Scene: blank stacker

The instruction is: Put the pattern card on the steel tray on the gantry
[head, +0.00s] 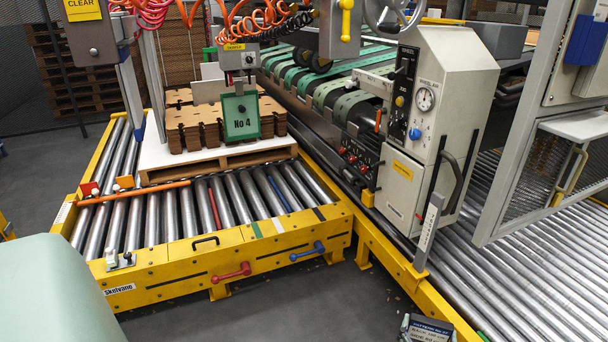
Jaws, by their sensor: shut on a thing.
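The pattern card (432,328), dark with light printed lines, shows at the bottom edge right of centre. My gripper (427,336) is there too, mostly cut off by the frame, and is shut on the card. The card's lower part is out of view. The steel tray (577,125) is a pale flat shelf at the upper right, fixed to the grey gantry frame (507,180). Its visible top looks bare. My gripper and the card are well below and left of the tray in the picture, apart from it.
A grey control cabinet (425,130) with a gauge and knobs stands left of the gantry. Roller conveyors (550,260) run below the tray. A yellow-framed roller table (160,265) carries a pallet of brown blanks (190,120). Grey floor (300,310) is open in front.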

